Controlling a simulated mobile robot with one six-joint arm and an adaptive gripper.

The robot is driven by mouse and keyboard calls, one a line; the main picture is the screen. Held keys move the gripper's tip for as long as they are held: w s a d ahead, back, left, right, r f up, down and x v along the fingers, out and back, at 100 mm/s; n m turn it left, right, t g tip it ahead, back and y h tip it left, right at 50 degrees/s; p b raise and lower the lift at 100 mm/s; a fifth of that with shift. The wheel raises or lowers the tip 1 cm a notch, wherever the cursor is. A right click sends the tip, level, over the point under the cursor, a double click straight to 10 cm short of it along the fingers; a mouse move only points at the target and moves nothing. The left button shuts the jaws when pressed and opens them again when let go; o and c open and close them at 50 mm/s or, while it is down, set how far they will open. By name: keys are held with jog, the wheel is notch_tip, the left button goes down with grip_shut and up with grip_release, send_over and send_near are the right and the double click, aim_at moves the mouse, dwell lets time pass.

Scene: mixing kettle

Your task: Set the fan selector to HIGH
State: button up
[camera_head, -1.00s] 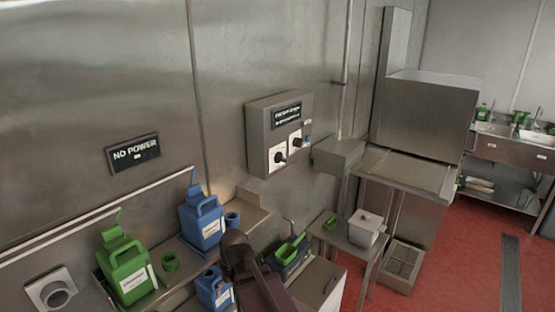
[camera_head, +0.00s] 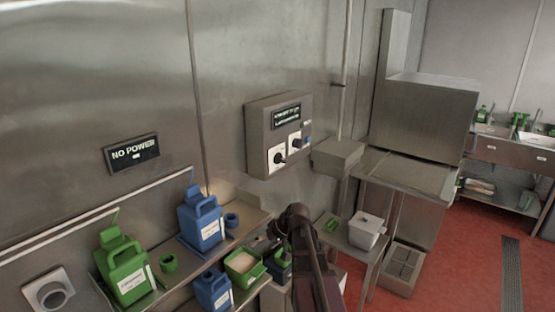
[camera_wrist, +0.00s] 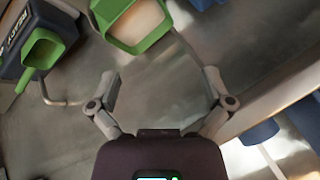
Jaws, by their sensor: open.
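A grey control box (camera_head: 279,133) is fixed to the steel wall. It has a dark display (camera_head: 286,115) on top and two dark knobs on white plates, a left knob (camera_head: 279,157) and a right knob (camera_head: 296,145). I cannot read which one is the fan selector or where it points. My arm rises in front of the bench, below the box and apart from it. In the wrist view my gripper (camera_wrist: 161,80) is open and empty above a grey surface. Its fingers are not clear in the head view.
A NO POWER sign (camera_head: 133,153) hangs on the wall at left. Below are a green jug (camera_head: 125,270), a blue jug (camera_head: 204,226) and a green tray with pale contents (camera_head: 243,263). A small grey box (camera_head: 338,154) adjoins the control box at right. A lidded white container (camera_head: 365,229) stands on a side table.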

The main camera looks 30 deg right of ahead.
jog(key=w+d+r+t, duration=0.2)
jog(key=d+r+t, duration=0.15)
jog(key=d, duration=0.55)
jog(key=m+t+y+p, duration=0.1)
jog(key=m+t+p, duration=0.2)
jog(key=t+p, duration=0.45)
send_near(284, 160)
jog(key=v, duration=0.3)
jog(key=shift+w+d+f+b, duration=0.15)
jog(key=shift+f+b, duration=0.15)
jog(key=shift+f, duration=0.1)
jog(key=shift+w, duration=0.15)
jog(key=shift+r+x, duration=0.15)
jog(key=shift+x, duration=2.75)
jog(key=shift+r+x, duration=0.15)
jog(key=shift+x, duration=2.8)
jog(key=shift+w+a, duration=0.15)
jog(key=shift+a, duration=0.1)
jog(key=shift+w+a, duration=0.1)
jog(key=shift+w, duration=0.25)
jog(key=shift+w+a, duration=0.1)
jog(key=shift+w, duration=0.2)
